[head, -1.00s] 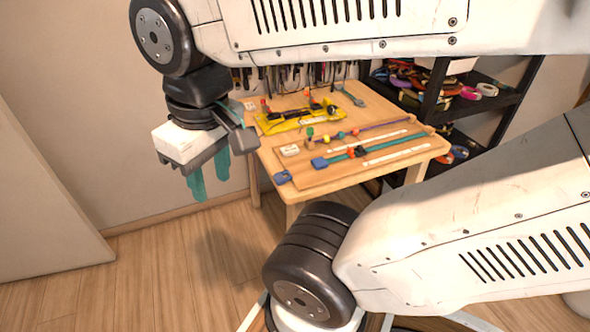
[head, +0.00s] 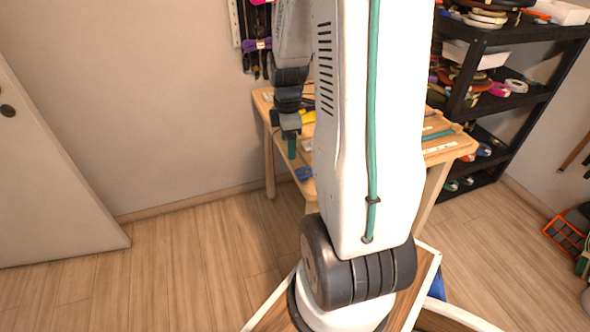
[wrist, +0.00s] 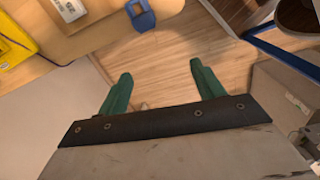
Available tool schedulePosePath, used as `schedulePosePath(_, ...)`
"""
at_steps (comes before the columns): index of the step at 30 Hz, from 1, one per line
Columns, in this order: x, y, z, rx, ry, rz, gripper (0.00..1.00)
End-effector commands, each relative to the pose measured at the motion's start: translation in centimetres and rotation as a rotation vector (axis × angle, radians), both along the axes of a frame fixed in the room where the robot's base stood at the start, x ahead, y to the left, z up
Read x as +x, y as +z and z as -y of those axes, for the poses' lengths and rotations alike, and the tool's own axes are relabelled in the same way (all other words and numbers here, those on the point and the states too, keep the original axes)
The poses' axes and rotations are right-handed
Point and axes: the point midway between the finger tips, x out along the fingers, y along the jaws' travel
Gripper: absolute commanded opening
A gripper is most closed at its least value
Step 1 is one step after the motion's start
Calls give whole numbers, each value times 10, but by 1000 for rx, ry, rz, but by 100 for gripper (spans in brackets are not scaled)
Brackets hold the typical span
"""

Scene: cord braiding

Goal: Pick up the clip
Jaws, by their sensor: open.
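A blue clip-like piece (head: 304,173) sits at the near left edge of the wooden table (head: 448,157). What seems to be the same blue piece (wrist: 141,16) shows at the table edge at the top of the wrist view. I cannot tell for sure that it is the clip. My gripper (wrist: 161,71) has two green fingers spread apart with nothing between them, over bare floor just off the table edge. In the head view my gripper (head: 290,150) hangs pointing down at the table's left end, and my arm hides much of the tabletop.
A yellow item (wrist: 14,42) and a small white labelled block (wrist: 70,9) lie on the tabletop. A black shelf (head: 520,97) with coils stands to the right of the table. Open floor (head: 190,250) lies to the left.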

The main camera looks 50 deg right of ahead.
Motion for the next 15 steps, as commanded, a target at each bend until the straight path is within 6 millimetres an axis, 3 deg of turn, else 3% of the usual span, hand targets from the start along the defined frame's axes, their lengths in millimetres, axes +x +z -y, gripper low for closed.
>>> schedulePosePath(1,-5,-18,15,8,32,-10,67)
schedulePosePath(3,-9,-35,31,11,86,-13,67)
schedulePosePath(6,-14,-52,45,13,139,-16,67)
schedulePosePath(15,-16,-85,51,15,175,-17,67)
